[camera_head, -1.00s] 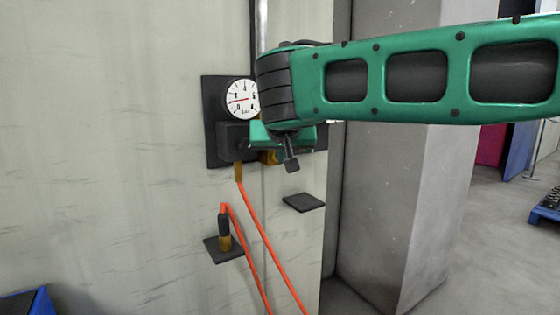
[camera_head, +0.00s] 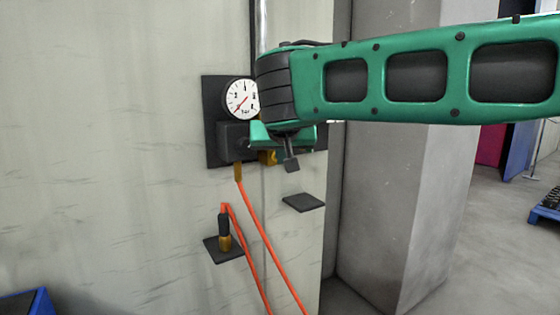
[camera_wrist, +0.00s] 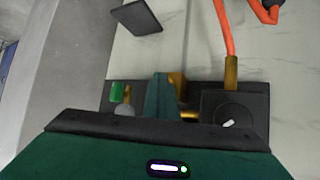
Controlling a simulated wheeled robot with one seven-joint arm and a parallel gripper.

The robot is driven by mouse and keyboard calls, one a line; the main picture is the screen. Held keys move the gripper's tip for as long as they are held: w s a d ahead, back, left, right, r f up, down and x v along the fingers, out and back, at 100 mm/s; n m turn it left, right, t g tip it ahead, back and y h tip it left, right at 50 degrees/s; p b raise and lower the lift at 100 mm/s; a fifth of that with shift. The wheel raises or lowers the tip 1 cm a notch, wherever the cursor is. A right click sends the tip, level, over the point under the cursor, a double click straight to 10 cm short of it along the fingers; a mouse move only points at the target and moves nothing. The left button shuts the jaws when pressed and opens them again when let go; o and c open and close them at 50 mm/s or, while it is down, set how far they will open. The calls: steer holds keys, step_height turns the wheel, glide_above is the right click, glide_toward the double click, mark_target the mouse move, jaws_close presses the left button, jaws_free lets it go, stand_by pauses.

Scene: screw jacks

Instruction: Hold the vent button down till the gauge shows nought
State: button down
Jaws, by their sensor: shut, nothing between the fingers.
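The round white gauge (camera_head: 240,99) is on a dark panel (camera_head: 212,130) on the wall, partly covered by my arm. Its red needle points down and left, toward the low end of the scale; the figures are too small to read surely. My gripper (camera_head: 262,140) is shut and at the panel, just below and right of the gauge. In the wrist view its green fingers (camera_wrist: 158,92) reach the panel between a black block (camera_wrist: 240,108) and a small green part (camera_wrist: 117,91). I cannot make out the vent button; the fingers may cover it.
An orange hose (camera_head: 262,232) hangs from a brass fitting (camera_head: 238,171) under the panel. Another small shelf (camera_head: 303,202) is bare. A grey pillar (camera_head: 395,210) stands at right.

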steer(key=shift+s, duration=0.1)
steer(key=shift+s+d, duration=0.5)
steer(key=shift+s, duration=0.15)
steer(key=shift+s+d, duration=0.7)
steer(key=shift+s, duration=0.35)
steer(key=shift+s+d, duration=0.7)
steer(key=shift+s, duration=0.35)
